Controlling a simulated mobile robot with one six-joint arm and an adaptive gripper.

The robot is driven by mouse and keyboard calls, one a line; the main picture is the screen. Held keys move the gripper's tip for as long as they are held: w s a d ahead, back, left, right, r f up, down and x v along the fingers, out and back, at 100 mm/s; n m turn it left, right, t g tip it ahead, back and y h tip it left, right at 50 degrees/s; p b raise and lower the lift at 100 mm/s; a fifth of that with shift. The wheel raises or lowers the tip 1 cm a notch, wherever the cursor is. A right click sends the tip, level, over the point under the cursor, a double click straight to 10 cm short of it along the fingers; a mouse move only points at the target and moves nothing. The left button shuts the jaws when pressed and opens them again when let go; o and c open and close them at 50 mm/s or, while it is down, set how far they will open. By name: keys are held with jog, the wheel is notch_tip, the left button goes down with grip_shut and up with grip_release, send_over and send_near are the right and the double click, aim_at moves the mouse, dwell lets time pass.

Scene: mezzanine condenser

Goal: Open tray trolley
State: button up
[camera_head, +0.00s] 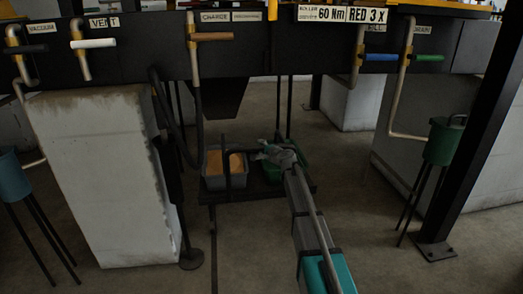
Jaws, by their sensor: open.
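The tray trolley (269,194) is a low dark platform on the floor under the dark panel. It carries a grey tray (214,183) with orange-tan contents and a green tray (301,166) to its right. My gripper (262,150) is at the end of my arm, over the green tray's left part, right of the bar. It is open, with nothing visible between the fingers. My arm and wrist hide part of the green tray and platform. I cannot tell whether the gripper touches the trolley.
A panel (245,62) with coloured handles and pipes spans above. A pale block (100,180) stands at left, another (400,145) at right. A dark post (480,140) and a green canister (443,142) on legs stand at right. The floor front left of my arm is mostly clear.

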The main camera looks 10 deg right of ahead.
grip_shut()
dwell(0.4)
